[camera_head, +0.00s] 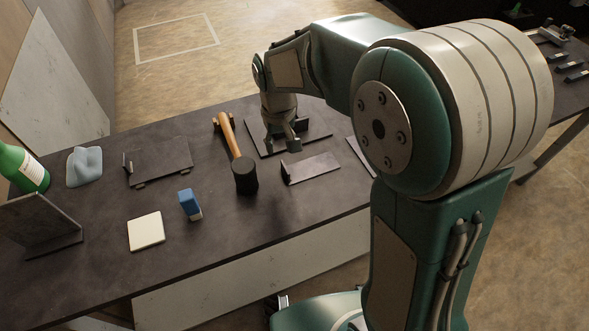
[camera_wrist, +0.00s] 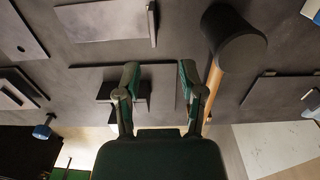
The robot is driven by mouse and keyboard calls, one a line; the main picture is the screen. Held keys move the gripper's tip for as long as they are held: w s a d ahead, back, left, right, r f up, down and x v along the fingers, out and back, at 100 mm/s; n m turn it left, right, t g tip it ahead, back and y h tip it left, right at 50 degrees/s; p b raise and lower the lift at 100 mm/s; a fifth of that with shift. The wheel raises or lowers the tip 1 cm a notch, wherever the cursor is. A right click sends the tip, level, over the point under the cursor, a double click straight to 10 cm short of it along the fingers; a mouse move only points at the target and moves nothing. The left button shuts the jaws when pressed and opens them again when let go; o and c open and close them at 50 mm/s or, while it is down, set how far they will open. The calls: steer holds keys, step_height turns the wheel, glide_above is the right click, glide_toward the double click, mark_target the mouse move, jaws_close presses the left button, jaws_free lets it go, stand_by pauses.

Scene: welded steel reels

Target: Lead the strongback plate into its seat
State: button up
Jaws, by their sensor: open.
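My gripper (camera_head: 283,146) is open, low over a dark flat steel plate (camera_head: 317,128) on the bench. In the wrist view my two fingers (camera_wrist: 158,70) stand apart, with that plate (camera_wrist: 155,78) behind them and nothing visibly held. A small dark block with a pale part beside it lies by the left finger there, partly hidden. A second steel plate with an upright strip at one end (camera_head: 315,168) lies nearer; it also shows in the wrist view (camera_wrist: 105,21). Which piece is the strongback plate, and where its seat is, I cannot tell for sure.
A mallet (camera_head: 245,175) lies just left of my gripper. Another steel plate (camera_head: 165,160), a blue eraser (camera_head: 188,203), a white square (camera_head: 146,231), a pale blue cloth (camera_head: 85,166), a green bottle (camera_head: 24,168) and an upright angled plate (camera_head: 40,222) stand further left.

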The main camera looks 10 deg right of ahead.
mark_target(284, 167)
steer(key=d+f, duration=0.1)
steer(key=f, duration=0.1)
steer(key=d+f, duration=0.1)
steer(key=shift+f, duration=0.4)
steer(key=f, duration=0.1)
steer(key=a+f, duration=0.1)
steer(key=f, duration=0.3)
steer(key=shift+a+f, duration=0.1)
steer(key=shift+a, duration=0.25)
steer(key=shift+d+f, duration=0.1)
steer(key=shift+f, duration=0.15)
steer(key=shift+d, duration=0.5)
steer(key=c, duration=0.6)
jaws_close()
steer(key=shift+a, duration=0.35)
